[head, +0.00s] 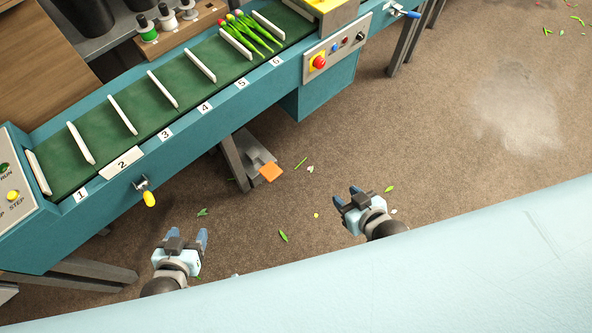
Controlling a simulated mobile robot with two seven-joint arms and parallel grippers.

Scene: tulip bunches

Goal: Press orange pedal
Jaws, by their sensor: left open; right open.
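An orange pedal (271,171) is on a grey metal base (255,153) low at the floor, under the front edge of the teal conveyor bench. My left gripper (187,238) is open and empty at the lower left, apart from the pedal. My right gripper (350,196) is open and empty to the right of and below the pedal in the picture. Neither gripper touches the pedal.
The teal bench (225,120) carries a green belt (120,144) with white dividers and a tulip bunch (252,33). A yellow-tipped lever (148,195) juts from its front. A red button (319,62) is further right. Brown floor with leaf scraps lies open at right.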

